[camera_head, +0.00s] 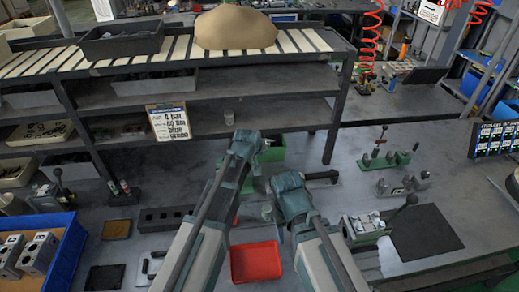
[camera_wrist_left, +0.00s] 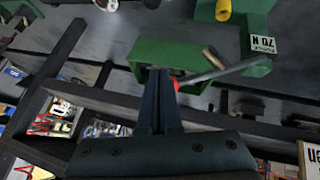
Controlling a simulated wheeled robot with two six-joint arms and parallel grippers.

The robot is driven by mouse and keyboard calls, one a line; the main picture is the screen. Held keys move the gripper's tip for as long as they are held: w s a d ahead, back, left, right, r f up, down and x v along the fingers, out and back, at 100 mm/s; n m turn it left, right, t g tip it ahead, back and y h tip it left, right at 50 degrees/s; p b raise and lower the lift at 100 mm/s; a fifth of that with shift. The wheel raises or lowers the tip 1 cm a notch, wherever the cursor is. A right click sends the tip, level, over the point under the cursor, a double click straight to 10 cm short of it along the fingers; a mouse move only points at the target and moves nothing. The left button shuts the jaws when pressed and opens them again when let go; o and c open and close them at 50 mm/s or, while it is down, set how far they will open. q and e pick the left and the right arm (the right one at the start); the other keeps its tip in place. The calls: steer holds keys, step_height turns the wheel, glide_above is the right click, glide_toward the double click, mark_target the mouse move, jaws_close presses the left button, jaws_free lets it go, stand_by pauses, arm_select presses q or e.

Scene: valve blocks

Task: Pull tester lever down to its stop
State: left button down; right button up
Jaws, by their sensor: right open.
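The green tester (camera_head: 274,154) stands on the bench just beyond my left gripper (camera_head: 265,142), which partly hides it. In the left wrist view the green tester body (camera_wrist_left: 190,75) fills the top middle, with a "70 N" label beside it. A thin grey lever (camera_wrist_left: 222,72) with a red end (camera_wrist_left: 176,85) slants across it. My left gripper's dark fingers (camera_wrist_left: 158,75) look shut together, with the red end right beside their tips; whether they touch is unclear. My right gripper (camera_head: 333,176) is open and empty, pointing right above the bench.
A red tray (camera_head: 254,262) lies in front between my arms. A blue bin (camera_head: 62,262) with metal blocks is at the left. A shelf rack (camera_head: 210,88) stands behind.

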arm_select(q)
steer(key=v, duration=0.1)
steer(key=p+v, duration=0.1)
steer(key=v, duration=0.1)
steer(key=shift+d+r+p, duration=0.1)
steer(key=shift+d+p, duration=0.15)
steer(key=shift+p, duration=0.05)
arm_select(e)
step_height(320, 180, up, 3)
steer(key=shift+f, duration=0.2)
arm_select(q)
steer(key=s+f+m+g+y+b, duration=0.1)
steer(key=s+f+m+g, duration=0.2)
steer(key=s, duration=1.1)
steer(key=s+a+f+m+g+y, duration=0.1)
steer(key=s+f+m+g, duration=0.2)
steer(key=s, duration=1.1)
steer(key=shift+a+m+g+y+b, duration=0.35)
steer(key=shift+m+g, duration=0.25)
steer(key=shift+g, duration=0.2)
arm_select(e)
steer(key=shift+f, duration=0.9)
